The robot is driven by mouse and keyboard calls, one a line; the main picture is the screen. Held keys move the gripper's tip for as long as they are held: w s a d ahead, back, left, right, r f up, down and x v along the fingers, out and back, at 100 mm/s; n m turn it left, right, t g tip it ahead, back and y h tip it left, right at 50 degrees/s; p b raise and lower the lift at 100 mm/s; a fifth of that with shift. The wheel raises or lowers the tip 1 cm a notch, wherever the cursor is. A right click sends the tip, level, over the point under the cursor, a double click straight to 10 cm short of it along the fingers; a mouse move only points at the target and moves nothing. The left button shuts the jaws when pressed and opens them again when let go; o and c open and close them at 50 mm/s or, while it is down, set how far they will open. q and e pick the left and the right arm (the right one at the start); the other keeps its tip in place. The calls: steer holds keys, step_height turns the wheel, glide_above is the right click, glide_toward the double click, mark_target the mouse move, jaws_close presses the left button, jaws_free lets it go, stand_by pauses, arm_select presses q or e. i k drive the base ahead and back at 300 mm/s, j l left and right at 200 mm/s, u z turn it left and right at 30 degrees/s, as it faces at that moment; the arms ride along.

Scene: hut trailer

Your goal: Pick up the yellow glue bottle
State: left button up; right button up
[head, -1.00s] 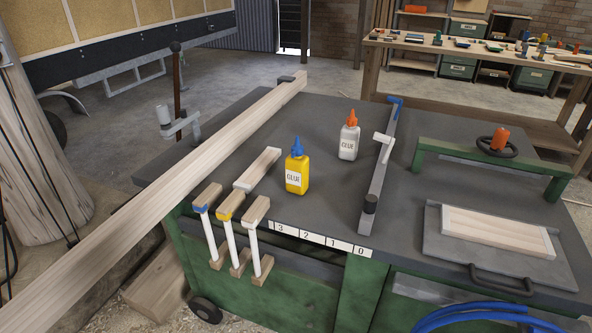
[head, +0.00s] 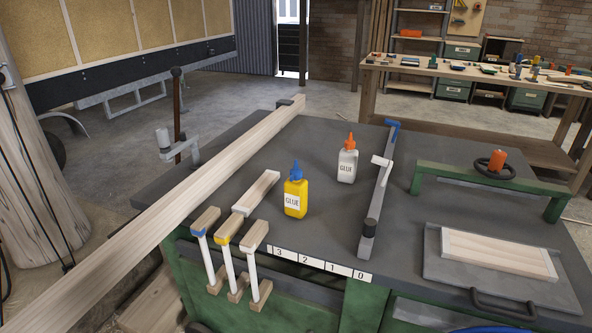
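The yellow glue bottle (head: 296,198) with a blue cap and a "GLUE" label stands upright on the dark grey workbench top (head: 300,235). A white glue bottle (head: 347,165) with an orange cap stands upright behind it and to the right. A short wooden block (head: 256,192) lies just left of the yellow bottle, with a narrow gap between them. Neither of my grippers is in the head view.
A long wooden beam (head: 190,188) lies across the bench's left side. Several clamps (head: 228,262) hang at the front edge. A grey bar clamp (head: 377,205) lies right of the bottles. A green-framed press (head: 490,182) and a tray with a wooden panel (head: 497,252) are at right.

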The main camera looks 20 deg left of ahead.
mark_target(295, 192)
steer(key=i+j, duration=0.1)
steer(key=j, duration=0.25)
steer(key=i+j, duration=0.15)
steer(key=j, duration=0.2)
steer(key=i+j, duration=0.1)
steer(key=j, duration=0.25)
steer(key=i+j, duration=0.15)
steer(key=j, duration=0.15)
